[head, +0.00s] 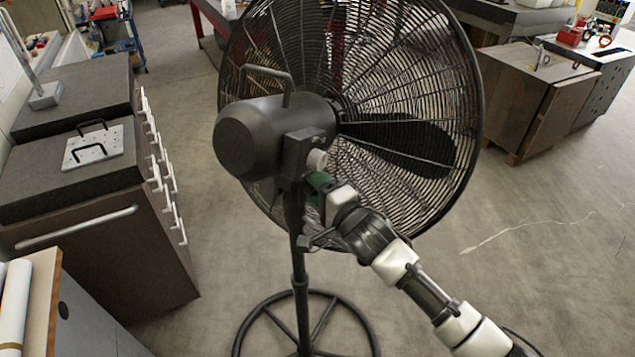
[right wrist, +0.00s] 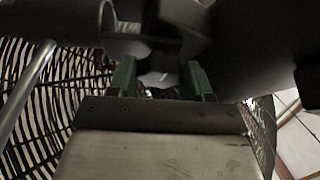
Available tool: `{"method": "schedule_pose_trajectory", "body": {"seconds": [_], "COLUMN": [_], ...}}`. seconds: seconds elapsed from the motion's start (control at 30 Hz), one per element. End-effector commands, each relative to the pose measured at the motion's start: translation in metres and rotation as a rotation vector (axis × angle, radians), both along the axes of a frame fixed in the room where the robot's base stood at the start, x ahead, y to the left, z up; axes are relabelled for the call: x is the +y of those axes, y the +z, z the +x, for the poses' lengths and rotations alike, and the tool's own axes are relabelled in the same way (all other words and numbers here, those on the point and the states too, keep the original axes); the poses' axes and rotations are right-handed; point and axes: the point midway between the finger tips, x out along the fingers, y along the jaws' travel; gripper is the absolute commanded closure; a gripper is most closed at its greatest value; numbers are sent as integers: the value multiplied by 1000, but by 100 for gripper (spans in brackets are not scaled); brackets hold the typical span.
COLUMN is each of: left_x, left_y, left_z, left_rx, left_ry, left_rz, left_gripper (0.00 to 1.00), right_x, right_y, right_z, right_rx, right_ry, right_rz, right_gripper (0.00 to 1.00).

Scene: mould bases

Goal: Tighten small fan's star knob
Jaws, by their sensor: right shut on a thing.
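The black pedestal fan (head: 262,136) stands in the middle of the head view, its motor housing facing me. A bracket (head: 300,150) joins the motor to the pole. My right gripper (head: 313,182) is at this bracket, just below the motor, coming from the lower right. Its green fingers are shut on the star knob, which is mostly hidden in the head view. In the right wrist view, a small greyish part of the knob (right wrist: 155,78) shows between the two fingers (right wrist: 161,84). My left gripper is not in view.
A pale round part (head: 317,160) sits on the bracket just above my gripper. The fan's wire cage (head: 440,185) is close behind. A ring base (head: 365,325) is on the floor. A dark bench (head: 100,215) stands left, wooden cabinets (head: 530,95) back right. Floor at right is clear.

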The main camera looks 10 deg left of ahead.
Motion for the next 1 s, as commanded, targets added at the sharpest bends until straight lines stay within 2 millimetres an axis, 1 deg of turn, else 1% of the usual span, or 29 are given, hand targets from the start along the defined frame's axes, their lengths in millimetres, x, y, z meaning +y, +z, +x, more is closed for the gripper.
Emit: {"method": "schedule_pose_trajectory", "body": {"seconds": [0.03,0.1,0.4,0.7,1.0], "left_x": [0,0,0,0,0], "left_y": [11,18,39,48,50], "left_z": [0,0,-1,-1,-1], "left_rx": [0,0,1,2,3], "left_ry": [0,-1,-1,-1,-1], "left_rz": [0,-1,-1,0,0], "left_gripper": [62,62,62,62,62], "right_x": [0,-1,0,0,-1], "right_y": [4,4,2,1,0], "right_z": [0,0,0,0,0], "right_rx": [34,80,284,423,469], "right_ry": [-1,-2,-1,-1,-2], "right_rz": [12,32,125,189,209], "right_gripper": [74,74,74,74,74]}}
